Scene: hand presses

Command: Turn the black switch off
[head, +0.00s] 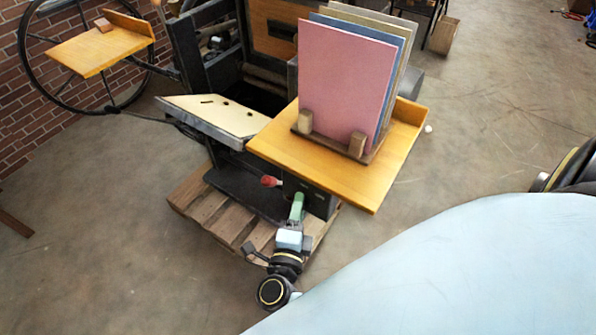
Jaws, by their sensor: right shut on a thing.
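The hand press has a black box (319,200) under its wooden side board, at the middle of the head view. I cannot clearly make out a black switch on it. A red knob (270,181) sticks out just left of the box. My right gripper (297,208) reaches up from below to the front of this box, beneath the board and right of the red knob. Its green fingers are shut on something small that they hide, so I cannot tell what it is. My left gripper is not in view.
The wooden board (270,150) overhangs close above my right gripper. It carries a rack with pink, blue and beige boards (345,85). The press stands on a wooden pallet (190,200). A spoked wheel (38,32) is at the upper left. The floor at lower left is clear.

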